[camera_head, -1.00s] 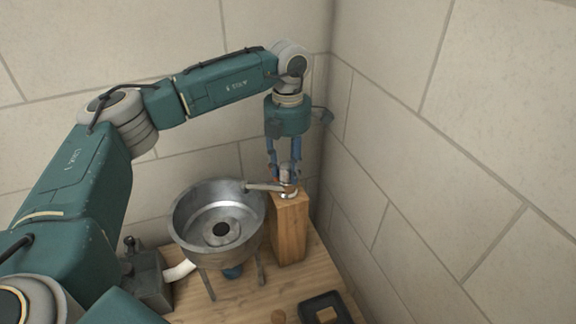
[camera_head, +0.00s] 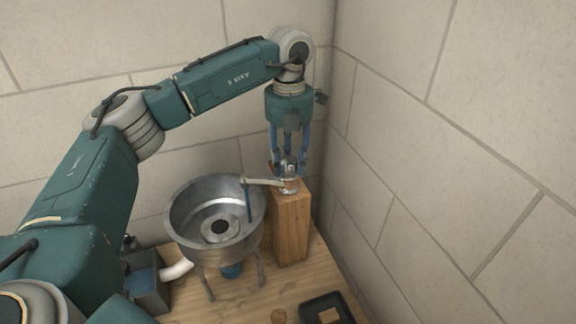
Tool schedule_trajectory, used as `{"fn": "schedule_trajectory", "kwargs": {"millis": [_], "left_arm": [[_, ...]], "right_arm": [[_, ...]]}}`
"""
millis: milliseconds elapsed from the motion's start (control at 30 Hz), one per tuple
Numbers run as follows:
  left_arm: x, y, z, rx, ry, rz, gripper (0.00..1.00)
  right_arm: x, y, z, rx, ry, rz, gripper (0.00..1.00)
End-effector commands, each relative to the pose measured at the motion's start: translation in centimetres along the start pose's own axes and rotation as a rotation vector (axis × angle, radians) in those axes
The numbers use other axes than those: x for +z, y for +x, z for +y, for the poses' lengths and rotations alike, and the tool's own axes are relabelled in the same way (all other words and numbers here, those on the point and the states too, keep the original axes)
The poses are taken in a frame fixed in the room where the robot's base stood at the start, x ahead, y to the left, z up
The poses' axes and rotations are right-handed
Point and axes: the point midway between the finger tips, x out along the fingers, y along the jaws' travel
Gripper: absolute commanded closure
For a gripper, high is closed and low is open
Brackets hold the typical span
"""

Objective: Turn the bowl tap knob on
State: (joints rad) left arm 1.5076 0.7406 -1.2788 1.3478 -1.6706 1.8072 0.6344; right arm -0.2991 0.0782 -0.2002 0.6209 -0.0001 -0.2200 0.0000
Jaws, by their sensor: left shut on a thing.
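The bowl tap stands on top of a wooden post (camera_head: 291,229), with its metal spout (camera_head: 262,182) reaching left over the steel bowl (camera_head: 183,235). A thin blue stream of water (camera_head: 249,206) falls from the spout's end into the bowl. The tap knob (camera_head: 289,168) is a small grey metal piece at the top of the tap. My left gripper (camera_head: 289,173) points down from above and is shut on the knob, its blue fingers partly hiding it. My right gripper is not in view.
The bowl stands on metal legs on a wooden tabletop (camera_head: 238,301). A white pipe (camera_head: 176,270) leads to a grey tank (camera_head: 150,300) holding blue water. A black tray (camera_head: 307,313) lies at the front. Tiled walls stand close behind and to the right.

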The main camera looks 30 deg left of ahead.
Motion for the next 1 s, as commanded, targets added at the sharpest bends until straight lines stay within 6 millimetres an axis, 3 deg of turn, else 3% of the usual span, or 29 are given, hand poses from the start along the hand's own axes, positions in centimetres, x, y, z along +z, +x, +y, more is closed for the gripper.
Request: {"fn": "schedule_trajectory", "kwargs": {"millis": [500,1000], "left_arm": [[0.5,-0.5,0.2,-0.009,-0.473,-0.021,0.89],[0.5,-0.7,0.4,-0.012,-0.709,-0.02,0.89]], "right_arm": [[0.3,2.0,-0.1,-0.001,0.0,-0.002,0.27],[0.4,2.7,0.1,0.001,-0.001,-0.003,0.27]]}}
